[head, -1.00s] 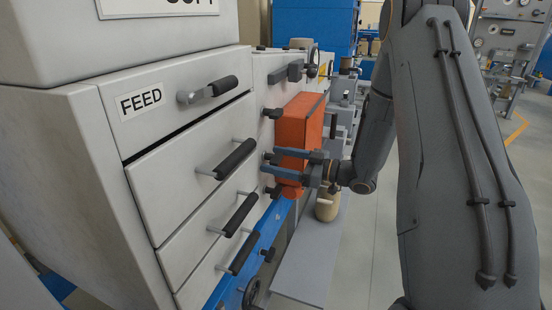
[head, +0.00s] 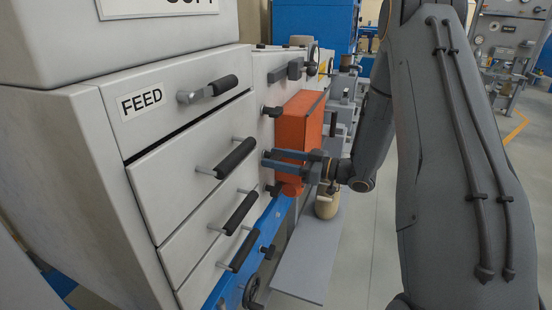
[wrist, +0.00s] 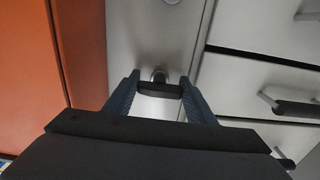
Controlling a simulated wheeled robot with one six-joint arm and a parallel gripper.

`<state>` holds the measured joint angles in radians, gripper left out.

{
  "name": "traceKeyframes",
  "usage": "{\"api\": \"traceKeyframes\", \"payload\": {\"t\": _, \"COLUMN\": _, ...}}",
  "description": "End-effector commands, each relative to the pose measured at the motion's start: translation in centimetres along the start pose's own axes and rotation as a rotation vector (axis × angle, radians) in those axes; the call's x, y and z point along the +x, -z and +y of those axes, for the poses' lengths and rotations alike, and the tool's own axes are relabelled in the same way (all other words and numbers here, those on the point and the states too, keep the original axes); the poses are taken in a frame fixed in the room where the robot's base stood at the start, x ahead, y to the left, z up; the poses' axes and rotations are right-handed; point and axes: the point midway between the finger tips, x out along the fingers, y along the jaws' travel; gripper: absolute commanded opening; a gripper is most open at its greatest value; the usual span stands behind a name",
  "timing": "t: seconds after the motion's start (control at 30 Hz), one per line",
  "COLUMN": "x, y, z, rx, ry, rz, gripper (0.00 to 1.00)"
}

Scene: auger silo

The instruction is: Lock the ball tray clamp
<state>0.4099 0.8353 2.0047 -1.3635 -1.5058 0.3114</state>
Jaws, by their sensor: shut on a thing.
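My gripper (head: 268,158) is at the pale front panel, just left of the orange box. In the wrist view its two fingers (wrist: 160,95) are on either side of a small dark handle (wrist: 160,90) on a short round stem, and are shut on it. This handle seems to be the ball tray clamp, but no label shows on it. In the head view the fingers cover most of it. Similar dark knobs sit above (head: 270,111) and below (head: 273,190) on the same panel.
The orange box (head: 298,122) stands out from the panel close beside my gripper; it also fills the left of the wrist view (wrist: 25,80). Drawers with dark bar handles (head: 235,157) and a FEED label are at the left. Open floor (head: 385,240) lies at the right.

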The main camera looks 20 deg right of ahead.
Motion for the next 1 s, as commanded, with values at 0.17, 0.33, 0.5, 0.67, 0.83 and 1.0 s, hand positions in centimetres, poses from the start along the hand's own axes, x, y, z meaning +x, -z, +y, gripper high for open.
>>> {"api": "traceKeyframes", "payload": {"t": 0.17, "x": 0.0, "y": 0.2, "z": 0.1, "rx": -0.002, "ry": -0.002, "rz": 0.003, "gripper": 0.62}}
{"api": "traceKeyframes", "payload": {"t": 0.33, "x": 0.0, "y": 0.1, "z": 0.1, "rx": -0.002, "ry": -0.002, "rz": 0.002, "gripper": 0.69}}
{"api": "traceKeyframes", "payload": {"t": 0.5, "x": -0.2, "y": 0.1, "z": 0.2, "rx": -0.002, "ry": -0.003, "rz": 0.002, "gripper": 0.69}}
{"api": "traceKeyframes", "payload": {"t": 0.67, "x": -1.6, "y": -0.1, "z": 0.3, "rx": -0.002, "ry": -0.005, "rz": 0.002, "gripper": 0.69}}
{"api": "traceKeyframes", "payload": {"t": 0.83, "x": -4.5, "y": -0.1, "z": 0.4, "rx": -0.003, "ry": -0.008, "rz": 0.001, "gripper": 0.69}}
{"api": "traceKeyframes", "payload": {"t": 1.0, "x": -6.7, "y": 0.0, "z": 0.3, "rx": -0.003, "ry": -0.005, "rz": 0.002, "gripper": 0.69}}
